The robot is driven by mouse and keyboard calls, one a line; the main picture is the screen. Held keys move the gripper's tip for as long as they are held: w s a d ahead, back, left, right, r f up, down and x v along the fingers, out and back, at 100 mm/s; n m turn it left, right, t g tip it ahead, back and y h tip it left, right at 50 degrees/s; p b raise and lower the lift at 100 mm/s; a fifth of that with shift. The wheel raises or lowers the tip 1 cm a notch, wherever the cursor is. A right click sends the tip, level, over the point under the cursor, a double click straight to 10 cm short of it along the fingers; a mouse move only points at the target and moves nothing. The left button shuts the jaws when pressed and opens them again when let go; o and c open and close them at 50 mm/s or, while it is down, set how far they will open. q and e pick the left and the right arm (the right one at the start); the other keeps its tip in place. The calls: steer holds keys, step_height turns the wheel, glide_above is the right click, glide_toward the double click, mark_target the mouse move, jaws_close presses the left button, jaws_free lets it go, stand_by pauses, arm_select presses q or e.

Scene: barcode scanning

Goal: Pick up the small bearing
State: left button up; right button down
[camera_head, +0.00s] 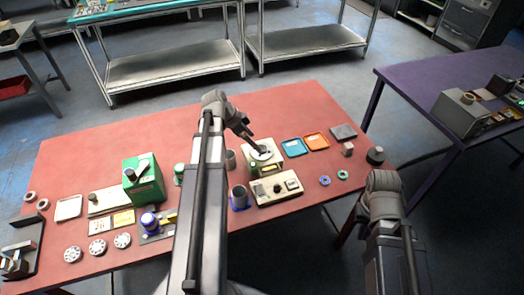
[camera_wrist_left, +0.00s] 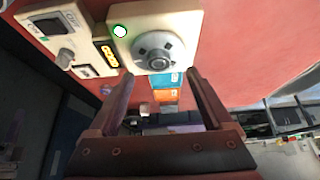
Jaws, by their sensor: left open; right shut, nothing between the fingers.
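A grey round part with a raised hub, which looks like the bearing (camera_wrist_left: 155,50), sits on a cream device (camera_wrist_left: 186,18) with a lit green button. In the head view this device (camera_head: 270,153) stands right of the table's middle. My left gripper (camera_head: 254,145) is above it, and its fingertips overlap the round part there. In the left wrist view the left gripper (camera_wrist_left: 157,80) is open, with nothing between its fingers. The round part lies beyond the fingertips; contact cannot be told. My right arm is at the lower right, and its fingers are not visible.
A cream panel with a knob (camera_head: 277,189) stands in front of the device. Blue (camera_head: 294,147) and orange (camera_head: 315,142) trays lie right of it. Blue (camera_head: 325,181) and green (camera_head: 342,175) rings lie near the right edge. A green box (camera_head: 146,183) stands left.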

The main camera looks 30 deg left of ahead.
arm_select(q)
steer(key=b+x, duration=0.3)
steer(key=x, duration=0.2)
steer(key=shift+s+b, duration=0.15)
steer(key=shift+b, duration=0.25)
steer(key=shift+r, duration=0.1)
steer(key=shift+c, duration=0.2)
jaws_close()
